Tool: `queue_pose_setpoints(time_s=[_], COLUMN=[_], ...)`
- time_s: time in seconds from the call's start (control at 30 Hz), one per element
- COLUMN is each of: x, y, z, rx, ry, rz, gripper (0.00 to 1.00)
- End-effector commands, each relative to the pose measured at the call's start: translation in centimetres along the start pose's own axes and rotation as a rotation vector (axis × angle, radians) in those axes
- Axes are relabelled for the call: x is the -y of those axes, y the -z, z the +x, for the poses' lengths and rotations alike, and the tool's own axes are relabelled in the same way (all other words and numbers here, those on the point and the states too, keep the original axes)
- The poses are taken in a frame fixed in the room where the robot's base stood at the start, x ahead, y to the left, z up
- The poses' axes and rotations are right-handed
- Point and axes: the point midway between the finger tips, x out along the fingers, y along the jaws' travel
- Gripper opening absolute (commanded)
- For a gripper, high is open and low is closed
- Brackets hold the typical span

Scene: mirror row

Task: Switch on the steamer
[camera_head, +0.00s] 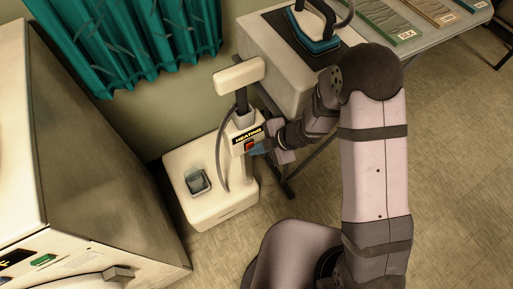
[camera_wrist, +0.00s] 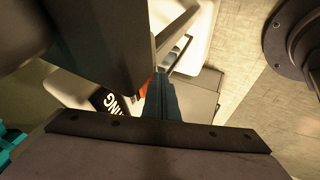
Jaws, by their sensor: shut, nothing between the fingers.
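The steamer stands on the floor in the head view, with a cream base (camera_head: 184,211), an upright post and a cream head (camera_head: 240,76). A panel on the post reads "HEATING" (camera_head: 247,136), and a red switch (camera_head: 249,146) sits just below it. My gripper (camera_head: 256,149) is shut and empty, with its blue-grey fingertips at or very near the red switch; I cannot tell whether they touch. In the wrist view my fingers (camera_wrist: 161,98) point at the panel, where part of the lettering (camera_wrist: 109,101) and a sliver of red show. The rest of the switch is hidden.
A white machine (camera_head: 96,170) stands at the left and a teal curtain (camera_head: 128,42) hangs behind. A table with an iron (camera_head: 318,38) and several labelled fabric boards (camera_head: 390,22) is at the upper right. A grey hose (camera_head: 222,150) runs down beside the post.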

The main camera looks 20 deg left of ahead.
Motion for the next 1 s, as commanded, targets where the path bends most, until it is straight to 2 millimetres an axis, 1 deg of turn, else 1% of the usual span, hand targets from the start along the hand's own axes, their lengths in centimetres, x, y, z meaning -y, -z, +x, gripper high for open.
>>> queue_pose_setpoints(time_s=[0.23, 0.63, 1.0], x=[-0.1, -0.8, -0.7], y=[0.1, 0.7, 0.7], z=[-0.2, -1.3, -1.5], rx=[0.000, 0.000, -0.001], ry=[-0.001, -0.003, -0.006], rz=[0.000, 0.000, 0.001], gripper=[0.00, 0.00, 0.00])
